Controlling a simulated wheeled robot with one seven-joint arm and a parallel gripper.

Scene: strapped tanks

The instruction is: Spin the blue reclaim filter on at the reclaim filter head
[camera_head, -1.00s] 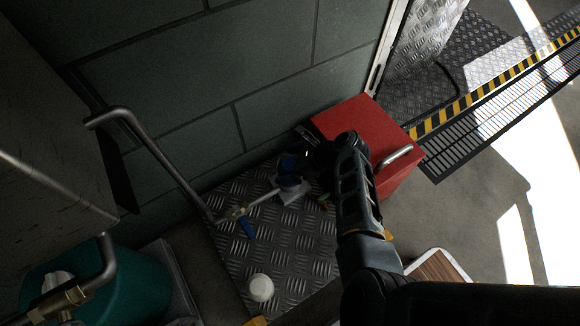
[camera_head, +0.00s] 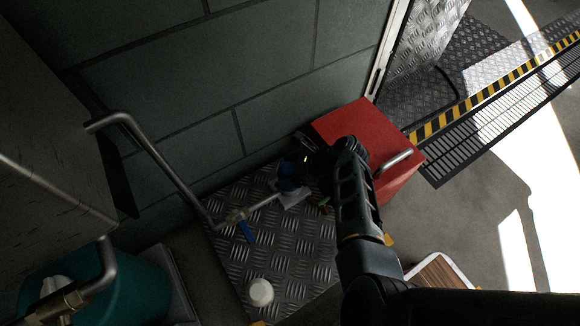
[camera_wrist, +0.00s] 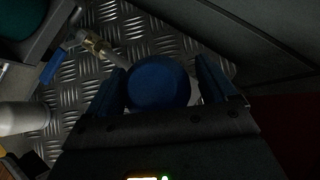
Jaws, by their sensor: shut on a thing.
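The blue reclaim filter (camera_wrist: 158,84) is between the two fingers of my gripper (camera_wrist: 161,90) in the wrist view, seen from its round end. My gripper is shut on it. In the head view the blue filter (camera_head: 287,181) shows small and dark beside my gripper (camera_head: 297,172). A pale fitting (camera_head: 295,199), seemingly the reclaim filter head, is right below the filter at the end of a metal pipe. The filter hides most of this fitting in the wrist view. I cannot tell whether the two touch or the threads are engaged.
A valve with a blue lever (camera_head: 247,232) sits on the pipe. A white cylinder (camera_head: 261,292) stands on the tread plate (camera_head: 285,255). A red box (camera_head: 350,132) is close behind my wrist. A bent metal rail (camera_head: 160,160) and a teal tank (camera_head: 140,290) are at left.

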